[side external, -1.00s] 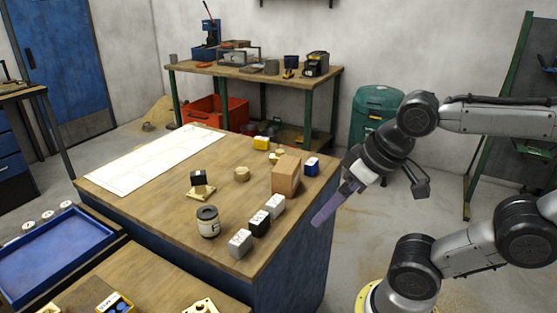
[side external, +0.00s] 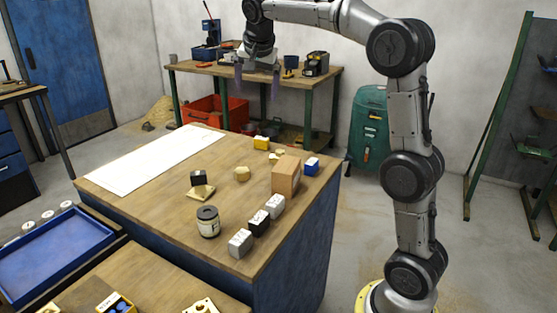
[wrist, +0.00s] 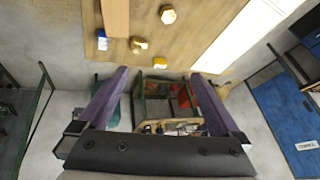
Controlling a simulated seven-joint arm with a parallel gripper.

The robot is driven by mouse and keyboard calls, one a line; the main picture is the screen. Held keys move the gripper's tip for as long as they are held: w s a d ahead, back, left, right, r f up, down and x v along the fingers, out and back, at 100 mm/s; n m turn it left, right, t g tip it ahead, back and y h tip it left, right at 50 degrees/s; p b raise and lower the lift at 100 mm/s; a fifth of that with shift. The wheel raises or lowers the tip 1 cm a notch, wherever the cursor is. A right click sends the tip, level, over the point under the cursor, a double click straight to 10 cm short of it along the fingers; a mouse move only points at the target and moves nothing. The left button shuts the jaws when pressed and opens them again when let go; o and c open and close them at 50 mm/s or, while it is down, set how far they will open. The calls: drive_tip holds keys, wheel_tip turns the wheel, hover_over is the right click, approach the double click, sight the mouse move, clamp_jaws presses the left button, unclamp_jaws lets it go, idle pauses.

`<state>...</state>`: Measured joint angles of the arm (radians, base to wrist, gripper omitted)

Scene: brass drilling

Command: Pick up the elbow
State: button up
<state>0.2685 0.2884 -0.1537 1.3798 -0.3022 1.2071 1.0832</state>
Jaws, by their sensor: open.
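The elbow looks to be the small brass piece (side external: 277,154) on the wooden bench top, just behind the tall brown block; its shape is too small to make out fully. It also shows in the wrist view (wrist: 138,44), beyond my fingertips. My gripper (side external: 257,88) is open and empty, with its purple fingers pointing down, high above the far side of the bench. In the wrist view, my gripper (wrist: 158,76) has its two fingers wide apart with nothing between them.
Close to the brass piece stand the brown block (side external: 285,177), a blue-and-white block (side external: 312,166) and a yellow block (side external: 261,143). A brass hexagonal part (side external: 242,174) lies to its left. A jar (side external: 208,222) and grey and black blocks stand nearer. A white sheet (side external: 150,160) covers the left.

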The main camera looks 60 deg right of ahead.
sight(277, 155)
drive_tip(key=w+d+f+m+g, duration=0.2)
drive_tip(key=w+d+f, duration=0.5)
drive_tip(key=d+f, duration=0.45)
drive_tip(key=shift+m+g, duration=0.4)
drive_tip(key=shift+g, duration=0.5)
drive_tip(key=x, duration=0.5)
drive_tip(key=d+x, duration=0.1)
drive_tip(key=x, duration=0.4)
drive_tip(key=s+x, duration=0.1)
drive_tip(key=x, duration=0.4)
drive_tip(key=shift+d, duration=0.35)
drive_tip(key=shift+x, duration=3.2)
drive_tip(key=shift+c, duration=0.2)
clamp_jaws()
drive_tip(key=shift+r, duration=0.1)
